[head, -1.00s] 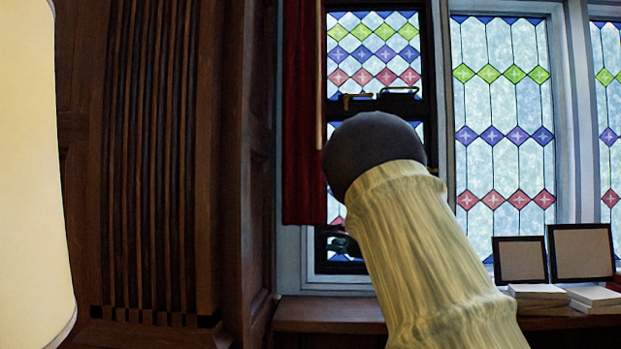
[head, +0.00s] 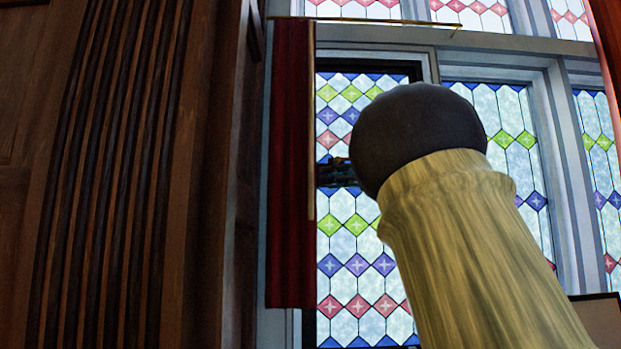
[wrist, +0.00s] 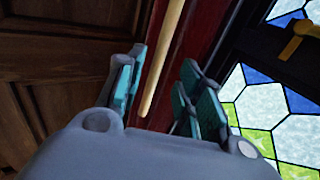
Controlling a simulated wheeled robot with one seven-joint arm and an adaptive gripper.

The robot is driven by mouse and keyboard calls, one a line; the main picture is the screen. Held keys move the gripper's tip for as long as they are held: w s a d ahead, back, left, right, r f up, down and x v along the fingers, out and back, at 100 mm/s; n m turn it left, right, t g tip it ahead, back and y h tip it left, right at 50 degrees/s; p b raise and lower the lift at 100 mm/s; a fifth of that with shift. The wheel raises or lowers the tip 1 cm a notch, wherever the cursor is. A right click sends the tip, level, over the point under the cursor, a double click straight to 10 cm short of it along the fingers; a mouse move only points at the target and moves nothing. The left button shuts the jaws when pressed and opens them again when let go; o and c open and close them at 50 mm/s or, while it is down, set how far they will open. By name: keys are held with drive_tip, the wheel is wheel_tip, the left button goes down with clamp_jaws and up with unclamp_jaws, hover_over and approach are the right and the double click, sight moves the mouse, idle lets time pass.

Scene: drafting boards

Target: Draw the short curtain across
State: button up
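The short red curtain (head: 290,170) hangs gathered at the left side of the window in the head view, from a thin brass rod (head: 385,22). A slim pale wand (head: 311,120) hangs along its right edge. The wrist view also shows the wand (wrist: 164,55) in front of the dark red cloth (wrist: 200,40). My gripper (wrist: 160,92) is open, with teal-padded fingers on either side of the wand in that picture. I see no finger closed on it; its exact depth between them is unclear. In the head view my arm hides most of the gripper (head: 333,172).
Dark wood panelling (head: 110,170) stands close on the left. Leaded stained-glass panes (head: 355,260) lie behind the gripper. A dark picture frame edge (head: 598,318) shows at lower right. A brass window handle (wrist: 298,38) shows at upper right in the wrist view.

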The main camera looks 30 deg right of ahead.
sight(311, 180)
drive_tip(key=p+x, duration=0.2)
drive_tip(key=x, duration=0.3)
drive_tip(key=shift+w+r, duration=0.15)
drive_tip(key=shift+w+a+f, duration=0.2)
drive_tip(key=shift+w+a, duration=0.2)
drive_tip(key=shift+w, duration=0.4)
drive_tip(key=shift+s, duration=0.1)
clamp_jaws()
